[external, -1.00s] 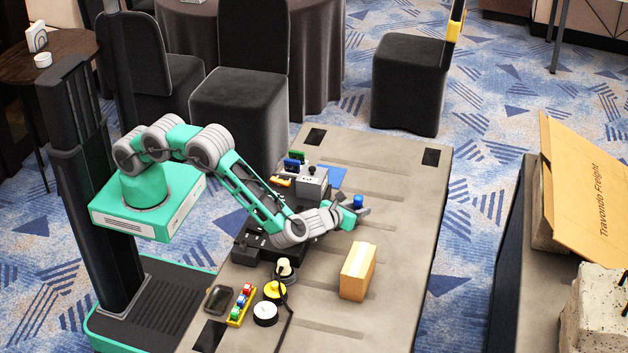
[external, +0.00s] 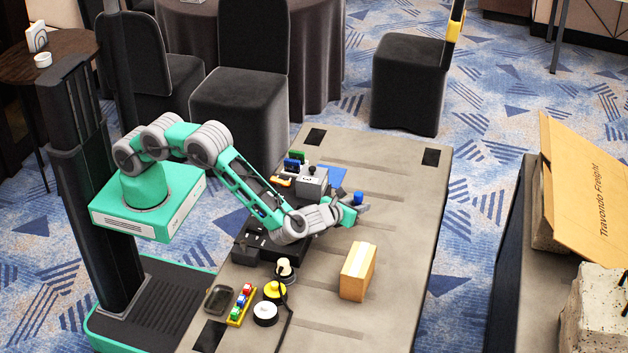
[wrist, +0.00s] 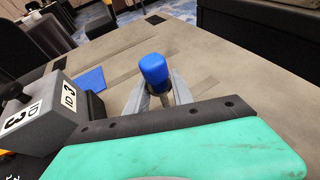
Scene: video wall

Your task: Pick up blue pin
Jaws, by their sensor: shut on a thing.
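The blue pin (external: 358,198) shows as a small blue rounded cap at the end of my arm in the external view. In the wrist view the blue pin (wrist: 153,70) stands up between my fingertips. My gripper (external: 361,208) is shut on it, and in the wrist view the two grey fingers of my gripper (wrist: 156,98) press in from both sides below the blue cap. The lower part of the pin is mostly hidden by the fingers and the wrist. I cannot tell how far it is above the table.
A grey box marked with an ID label (wrist: 48,112) stands left of my gripper, beside a blue mat (wrist: 90,80). A cardboard box (external: 358,271) stands on the table (external: 400,215). Several pucks and a yellow rack (external: 240,305) lie nearer the front. The table's right side is clear.

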